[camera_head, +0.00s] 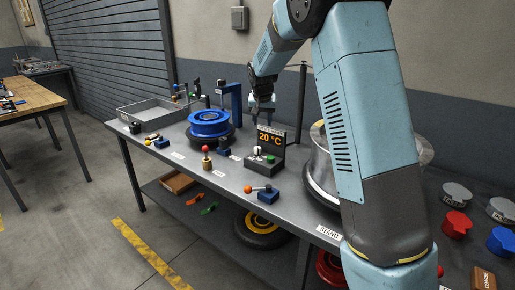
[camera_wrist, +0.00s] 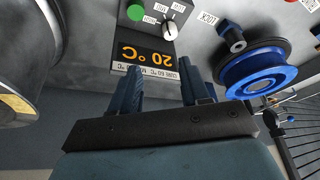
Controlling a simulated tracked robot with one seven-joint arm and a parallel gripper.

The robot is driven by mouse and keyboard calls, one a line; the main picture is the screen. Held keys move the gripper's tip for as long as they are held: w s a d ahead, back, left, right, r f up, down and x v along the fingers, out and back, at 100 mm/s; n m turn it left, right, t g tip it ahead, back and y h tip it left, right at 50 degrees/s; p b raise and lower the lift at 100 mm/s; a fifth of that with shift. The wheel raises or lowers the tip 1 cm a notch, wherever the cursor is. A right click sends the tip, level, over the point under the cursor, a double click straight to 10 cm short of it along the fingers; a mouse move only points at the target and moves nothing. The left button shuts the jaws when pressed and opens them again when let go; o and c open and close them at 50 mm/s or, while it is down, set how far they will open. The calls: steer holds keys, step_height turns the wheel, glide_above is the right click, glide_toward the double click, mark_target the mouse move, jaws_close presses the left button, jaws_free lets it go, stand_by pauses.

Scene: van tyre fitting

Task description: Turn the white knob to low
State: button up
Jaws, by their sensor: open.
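The white knob (camera_head: 257,151) sits on the control box (camera_head: 272,167) on the bench, beside a green button (camera_head: 270,159). The box's display (camera_head: 269,140) reads 20 °C in orange. My gripper (camera_head: 262,104) is above and behind the box in the head view. In the wrist view its two fingers (camera_wrist: 160,75) are apart with nothing between them, near the display's edge and clear of the knob.
A blue rim (camera_head: 209,123) stands on its holder left of the box. A large metal wheel (camera_head: 322,168) stands to the right, partly behind my arm. A red-topped lever (camera_head: 206,157) and an orange-handled lever (camera_head: 262,190) are near the bench's front edge.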

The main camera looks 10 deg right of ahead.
mark_target(257, 147)
steer(key=x, duration=0.6)
steer(key=w+a+x, duration=0.1)
steer(key=x, duration=0.5)
steer(key=a+x, duration=0.1)
steer(key=x, duration=0.5)
steer(key=shift+w+r, duration=0.1)
steer(key=shift+w, duration=0.35)
steer(key=c, duration=0.8)
steer(key=shift+o, duration=0.2)
steer(key=m+h, duration=0.1)
steer(key=m, duration=0.2)
steer(key=shift+a+m+h, duration=0.1)
steer(key=shift+m+h, duration=0.2)
steer(key=shift+m, duration=0.1)
steer(key=m+g, duration=0.1)
steer(key=m, duration=0.1)
steer(key=m+h, duration=0.1)
steer(key=m, duration=0.1)
steer(key=shift+w+m+g, duration=0.1)
steer(key=shift+m+g, duration=0.3)
steer(key=shift+m, duration=0.3)
